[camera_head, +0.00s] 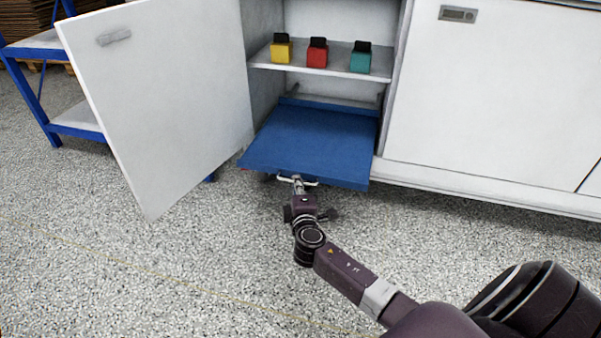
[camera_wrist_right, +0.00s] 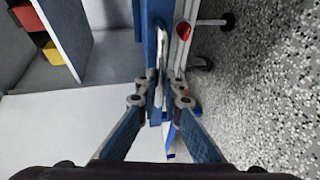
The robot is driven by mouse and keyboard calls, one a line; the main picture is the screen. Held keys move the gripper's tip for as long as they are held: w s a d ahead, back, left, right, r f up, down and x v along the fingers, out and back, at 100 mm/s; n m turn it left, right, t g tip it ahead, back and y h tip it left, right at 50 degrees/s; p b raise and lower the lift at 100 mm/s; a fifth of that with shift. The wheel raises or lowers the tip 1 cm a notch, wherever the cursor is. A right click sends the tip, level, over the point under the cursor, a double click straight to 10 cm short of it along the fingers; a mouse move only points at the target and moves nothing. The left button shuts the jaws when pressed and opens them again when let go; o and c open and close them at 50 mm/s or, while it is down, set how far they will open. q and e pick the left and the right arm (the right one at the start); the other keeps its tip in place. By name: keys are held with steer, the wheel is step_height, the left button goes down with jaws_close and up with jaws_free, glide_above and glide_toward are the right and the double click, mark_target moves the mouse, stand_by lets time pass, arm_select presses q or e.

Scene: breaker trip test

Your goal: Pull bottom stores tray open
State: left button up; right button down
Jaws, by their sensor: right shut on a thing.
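The bottom stores tray (camera_head: 310,142) is a flat blue tray low in the open cabinet. It stands out well past the cabinet front, with its back part still inside. My right gripper (camera_head: 298,182) is at the middle of the tray's front edge, shut on the light metal tray handle (camera_head: 285,179). In the right wrist view the gripper's fingers (camera_wrist_right: 160,98) close around the handle (camera_wrist_right: 160,62), beside the tray's blue edge (camera_wrist_right: 148,22). The inside of the tray looks empty. My left gripper is not in view.
The white cabinet door (camera_head: 165,95) hangs open at the left. Yellow (camera_head: 281,52), red (camera_head: 317,56) and teal (camera_head: 360,61) blocks with black tops stand on the shelf (camera_head: 330,68) above. A blue-framed rack (camera_head: 45,95) stands at far left. The speckled floor in front is clear.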

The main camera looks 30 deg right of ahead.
steer(key=s+a+p, duration=0.1)
steer(key=s+a, duration=0.5)
steer(key=a, duration=0.1)
steer(key=shift+s+a, duration=0.35)
steer(key=shift+s, duration=0.05)
steer(key=c, duration=2.3)
jaws_free()
steer(key=shift+c, duration=0.2)
steer(key=v, duration=1.2)
